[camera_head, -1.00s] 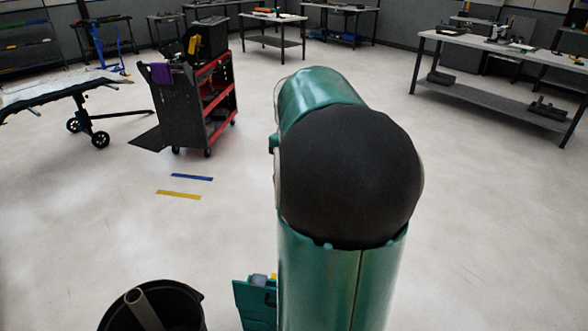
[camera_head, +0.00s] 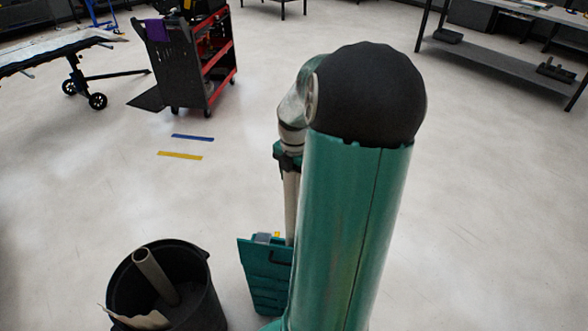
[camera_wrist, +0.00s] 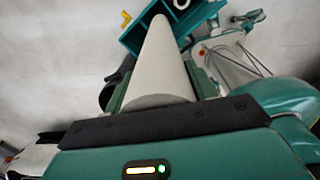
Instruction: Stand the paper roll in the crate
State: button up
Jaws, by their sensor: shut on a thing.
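My gripper (camera_head: 288,158) is shut on the paper roll (camera_head: 290,205), a long pale tube that hangs nearly upright below it. In the wrist view the roll (camera_wrist: 160,75) runs away between the two green fingers (camera_wrist: 160,68), its far end over or against the teal crate (camera_wrist: 207,15). In the head view the crate (camera_head: 265,285) stands on the floor, left of my teal arm and partly hidden by it. The roll's lower end is hidden there, so I cannot tell whether it is inside the crate.
A black bin (camera_head: 205,290) with a grey-brown tube (camera_head: 152,272) and scraps stands left of the crate. Blue (camera_head: 192,137) and yellow (camera_head: 180,156) floor strips lie beyond. A red-and-black cart (camera_head: 190,65) stands farther back. The floor between is clear.

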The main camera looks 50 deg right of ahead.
notch_tip(320, 180, down, 40)
jog(key=shift+w+r, duration=0.1)
jog(key=shift+r, duration=0.05)
dwell(2.1)
jog(key=o, duration=1.5)
jog(key=shift+o, duration=0.2)
jog(key=shift+r, duration=6.9)
